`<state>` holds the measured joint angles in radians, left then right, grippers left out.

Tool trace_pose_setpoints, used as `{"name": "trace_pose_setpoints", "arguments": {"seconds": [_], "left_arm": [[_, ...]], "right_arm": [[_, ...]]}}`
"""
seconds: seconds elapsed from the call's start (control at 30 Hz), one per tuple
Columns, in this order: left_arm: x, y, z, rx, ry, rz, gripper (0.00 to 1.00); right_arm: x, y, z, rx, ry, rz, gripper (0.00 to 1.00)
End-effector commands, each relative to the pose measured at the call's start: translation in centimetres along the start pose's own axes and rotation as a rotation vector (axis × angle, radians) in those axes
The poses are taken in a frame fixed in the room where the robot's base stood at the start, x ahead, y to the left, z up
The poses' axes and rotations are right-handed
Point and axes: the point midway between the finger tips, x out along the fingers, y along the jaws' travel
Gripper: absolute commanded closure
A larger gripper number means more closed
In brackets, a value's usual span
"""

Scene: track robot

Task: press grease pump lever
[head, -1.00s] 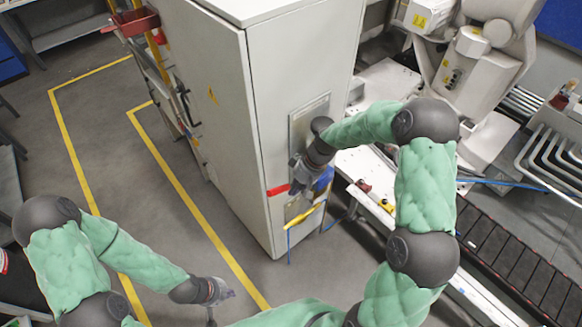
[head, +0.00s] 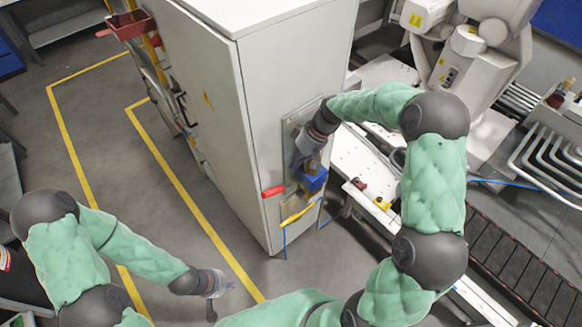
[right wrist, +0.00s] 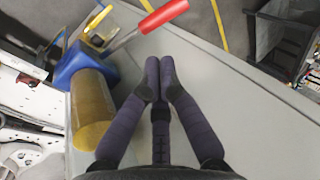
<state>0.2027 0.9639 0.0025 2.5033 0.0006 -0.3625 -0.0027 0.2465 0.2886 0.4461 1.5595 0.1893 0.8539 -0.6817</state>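The grease pump is on the front side of the tall grey cabinet. Its blue body (head: 314,181) and red lever (head: 273,191) show in the head view. The right wrist view shows the blue body (right wrist: 85,64), the amber cylinder (right wrist: 95,110) and the red lever grip (right wrist: 164,16) on a metal rod. My right gripper (head: 298,162) is above the pump. In the right wrist view its fingertips (right wrist: 160,66) are together and empty, pointing toward the lever with a visible gap. My left gripper (head: 230,284) is low over the floor; its finger opening is unclear.
The cabinet (head: 200,75) stands close beside my right gripper. A white bench (head: 352,185), a dark conveyor (head: 520,255) and a white robot arm (head: 470,50) are to the right. The floor (head: 110,130) at left is open, with yellow lines.

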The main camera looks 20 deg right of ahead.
Motion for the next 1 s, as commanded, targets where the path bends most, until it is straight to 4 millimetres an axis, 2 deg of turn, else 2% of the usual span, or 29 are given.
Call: {"name": "trace_pose_setpoints", "arguments": {"seconds": [0.4,0.6,0.8,1.0], "left_arm": [[-0.7,0.2,0.0,0.0,0.0,0.0,1.0],[-1.1,0.4,0.0,0.0,0.0,0.0,1.0],[-1.2,0.4,0.0,0.0,0.0,0.0,1.0],[-1.2,0.4,0.0,0.0,0.0,0.0,1.0]], "right_arm": [[7.7,-0.1,0.1,0.0,-0.003,-0.002,1.0],[10.6,-0.1,0.1,0.0,-0.002,-0.001,1.0],[11.9,0.0,0.0,0.0,0.0,0.0,1.0],[12.2,0.0,0.0,0.0,0.001,0.001,1.0]]}}
